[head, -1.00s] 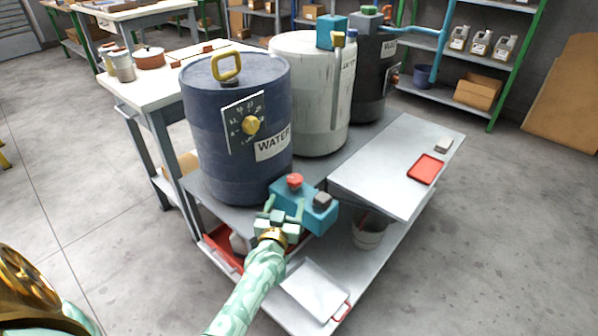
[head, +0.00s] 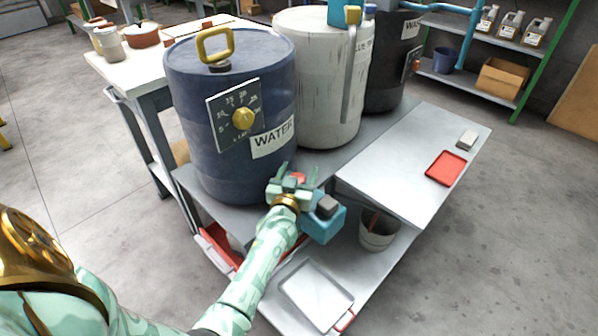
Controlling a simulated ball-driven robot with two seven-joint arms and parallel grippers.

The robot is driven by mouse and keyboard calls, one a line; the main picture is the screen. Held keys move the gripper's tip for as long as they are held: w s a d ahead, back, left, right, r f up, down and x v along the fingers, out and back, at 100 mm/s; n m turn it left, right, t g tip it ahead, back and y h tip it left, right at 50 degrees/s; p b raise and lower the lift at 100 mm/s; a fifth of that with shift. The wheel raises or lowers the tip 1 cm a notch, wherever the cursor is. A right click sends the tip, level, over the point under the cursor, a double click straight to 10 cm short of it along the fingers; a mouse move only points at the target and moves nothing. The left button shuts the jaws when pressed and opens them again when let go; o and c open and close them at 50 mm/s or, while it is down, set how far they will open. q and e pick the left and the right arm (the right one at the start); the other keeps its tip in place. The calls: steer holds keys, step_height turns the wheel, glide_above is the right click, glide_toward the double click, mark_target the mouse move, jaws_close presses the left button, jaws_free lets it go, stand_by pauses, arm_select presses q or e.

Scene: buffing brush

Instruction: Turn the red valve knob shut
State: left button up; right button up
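The red valve knob (head: 299,178) sits on a teal valve block (head: 322,226) at the front of the cart, below the blue WATER drum (head: 230,150). My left gripper (head: 297,172) is right at the knob, its two fingers spread with the red top showing between them. I cannot tell whether the fingers touch the knob. The gripper covers the knob's lower part and some of the block. My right gripper is not in view.
A white drum (head: 310,90) and a dark drum (head: 390,80) stand behind. A grey side shelf (head: 400,180) at the right carries a red tray (head: 445,168). A bucket (head: 378,235) and a pale tray (head: 315,293) are on the lower shelf.

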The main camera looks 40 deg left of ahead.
arm_select(q)
steer(key=c, duration=1)
steer(key=shift+o, duration=0.2)
steer(key=shift+m+h, duration=0.4)
steer(key=shift+h, duration=0.2)
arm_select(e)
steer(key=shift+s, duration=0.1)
arm_select(q)
steer(key=m+t+h, duration=0.1)
steer(key=m+h, duration=0.1)
steer(key=shift+d+h, duration=0.1)
steer(key=shift+h, duration=0.2)
steer(key=m+h, duration=0.1)
steer(key=m+h+b, duration=0.1)
steer(key=h, duration=0.1)
steer(key=m+h, duration=0.1)
steer(key=h, duration=0.1)
steer(key=shift+w+d+f+t+b, duration=0.1)
steer(key=shift+d+f+t+b, duration=0.05)
steer(key=shift+d+t+b, duration=0.2)
steer(key=shift+h, duration=0.3)
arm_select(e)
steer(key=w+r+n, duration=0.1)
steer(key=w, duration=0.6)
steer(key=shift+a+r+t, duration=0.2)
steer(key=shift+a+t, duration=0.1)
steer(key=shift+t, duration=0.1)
arm_select(q)
steer(key=o, duration=1)
steer(key=shift+c, duration=0.2)
